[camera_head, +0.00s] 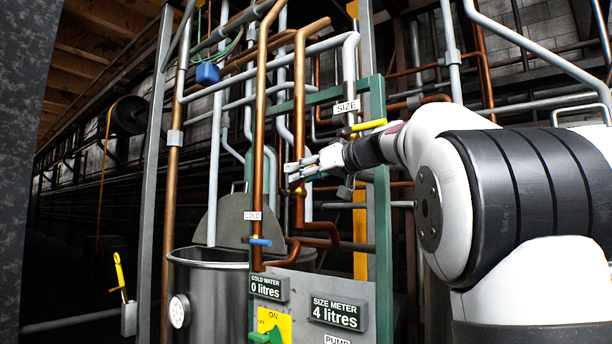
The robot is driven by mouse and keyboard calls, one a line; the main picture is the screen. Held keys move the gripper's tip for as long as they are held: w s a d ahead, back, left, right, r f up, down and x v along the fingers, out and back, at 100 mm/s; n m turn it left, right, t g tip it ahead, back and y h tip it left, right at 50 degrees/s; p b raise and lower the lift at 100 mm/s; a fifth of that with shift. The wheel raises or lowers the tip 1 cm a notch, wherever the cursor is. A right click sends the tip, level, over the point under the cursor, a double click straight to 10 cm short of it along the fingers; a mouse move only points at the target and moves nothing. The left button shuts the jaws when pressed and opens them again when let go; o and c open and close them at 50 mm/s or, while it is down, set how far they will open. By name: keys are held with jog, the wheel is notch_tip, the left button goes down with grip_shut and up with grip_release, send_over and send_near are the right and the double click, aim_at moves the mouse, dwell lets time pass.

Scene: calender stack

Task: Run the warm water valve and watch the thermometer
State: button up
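A steel vat (218,300) stands at lower centre-left. A round white dial (180,311) with reddish marks is on its side, perhaps the thermometer; its reading is too small to tell. A blue valve handle (260,241) sits below a COLD label (253,216). A yellow valve handle (369,125) sits below a SIZE label (346,106). I see no label reading warm. My gripper (290,173) points left in front of the copper pipes, above and right of the blue handle. I cannot tell whether its fingers are apart or touch a pipe or valve behind them.
A panel shows a cold water meter (268,287) at 0 litres and a size meter (338,312) at 4 litres. A green switch (269,325) sits on a yellow ON plate. Copper and grey pipes crowd the centre. A yellow lever (119,272) stands at left.

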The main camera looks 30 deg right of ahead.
jog(key=shift+s, duration=0.1)
jog(key=v, duration=1.2)
